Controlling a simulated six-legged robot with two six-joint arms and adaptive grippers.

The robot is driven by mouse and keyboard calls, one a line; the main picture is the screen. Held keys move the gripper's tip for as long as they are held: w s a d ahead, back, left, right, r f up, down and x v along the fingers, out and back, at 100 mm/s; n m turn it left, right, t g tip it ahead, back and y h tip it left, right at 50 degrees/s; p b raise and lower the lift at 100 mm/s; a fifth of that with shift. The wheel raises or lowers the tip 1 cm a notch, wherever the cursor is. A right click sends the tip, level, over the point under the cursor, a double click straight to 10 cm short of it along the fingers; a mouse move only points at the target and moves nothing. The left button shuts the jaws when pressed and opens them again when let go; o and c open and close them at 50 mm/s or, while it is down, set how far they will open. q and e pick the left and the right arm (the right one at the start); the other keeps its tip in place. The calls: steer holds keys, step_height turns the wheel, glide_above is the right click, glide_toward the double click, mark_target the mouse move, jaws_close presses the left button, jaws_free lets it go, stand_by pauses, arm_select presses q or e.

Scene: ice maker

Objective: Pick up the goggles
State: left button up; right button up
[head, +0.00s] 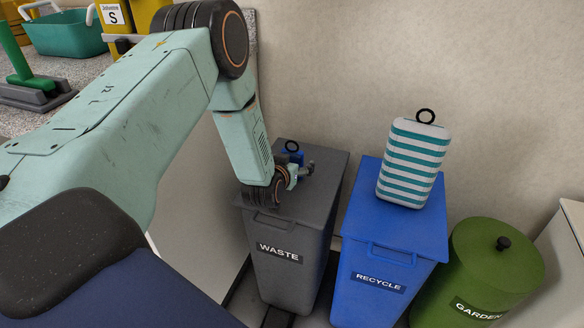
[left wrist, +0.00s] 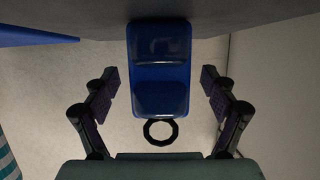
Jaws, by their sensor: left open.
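A blue object (left wrist: 158,70) with two glossy panels and a black ring at one end is the likeliest goggles; I cannot be sure. It stands on the grey WASTE bin's lid (head: 325,170). In the head view only a bit of its blue body (head: 293,157) and its ring show behind my left gripper. My left gripper (head: 296,176) is open at the object. In the left wrist view, the fingers of my left gripper (left wrist: 160,85) stand one on each side of the object, with a gap on both sides. My right gripper is not in view.
A blue RECYCLE bin (head: 388,240) stands to the right, with a teal-and-white striped case (head: 412,162) with a black ring on its lid. A green GARDEN bin (head: 495,265) is further right. The wall (head: 340,70) is close behind. A counter with a teal basket (head: 65,33) is at upper left.

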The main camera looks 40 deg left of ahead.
arm_select(q)
steer(key=shift+c, duration=0.2)
steer(key=c, duration=1.2)
steer(key=shift+r, duration=0.15)
steer(key=shift+c, duration=0.2)
step_height(320, 180, up, 10)
steer(key=p, duration=0.4)
